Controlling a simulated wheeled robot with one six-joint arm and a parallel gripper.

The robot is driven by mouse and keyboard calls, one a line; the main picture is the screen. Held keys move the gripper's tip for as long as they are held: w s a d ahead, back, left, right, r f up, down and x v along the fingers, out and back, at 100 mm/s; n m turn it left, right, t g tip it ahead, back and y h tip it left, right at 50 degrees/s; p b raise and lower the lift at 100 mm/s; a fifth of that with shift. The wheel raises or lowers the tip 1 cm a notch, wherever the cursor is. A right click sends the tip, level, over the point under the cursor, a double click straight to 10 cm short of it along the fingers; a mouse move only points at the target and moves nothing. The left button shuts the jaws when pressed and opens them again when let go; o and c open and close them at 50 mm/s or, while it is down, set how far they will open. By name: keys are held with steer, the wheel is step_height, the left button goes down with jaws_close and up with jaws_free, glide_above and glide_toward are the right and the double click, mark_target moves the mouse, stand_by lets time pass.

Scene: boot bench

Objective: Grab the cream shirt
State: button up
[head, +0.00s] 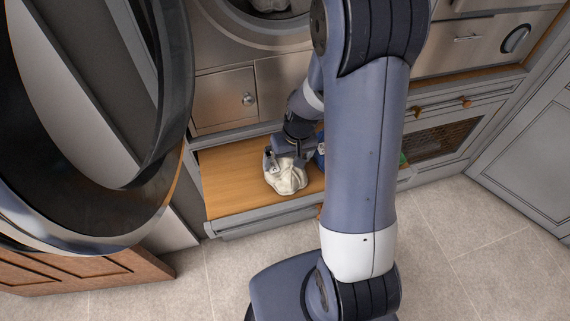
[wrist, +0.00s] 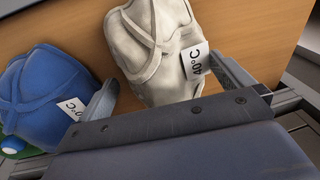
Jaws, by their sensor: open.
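The cream shirt (head: 286,178) lies crumpled on the wooden bench top. In the wrist view the cream shirt (wrist: 157,45) shows a white tag (wrist: 195,62) reading 40°C. My gripper (head: 287,160) is over the shirt's rear edge in the head view. In the wrist view my gripper (wrist: 168,85) is open, with one finger on each side of the near part of the shirt. The left finger is between the cream shirt and a blue garment. I cannot tell whether the fingers touch the cloth.
A blue garment (wrist: 45,90) with its own tag lies left of the cream shirt, beside a green item (wrist: 14,145). The bench top (head: 228,185) is bare to the left. A large open round door (head: 120,200) fills the left foreground. A washer opening (head: 265,20) is above the bench.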

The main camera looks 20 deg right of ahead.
steer(key=shift+a+f, duration=0.1)
steer(key=shift+f, duration=0.75)
steer(key=shift+w, duration=0.1)
steer(key=c, duration=0.9)
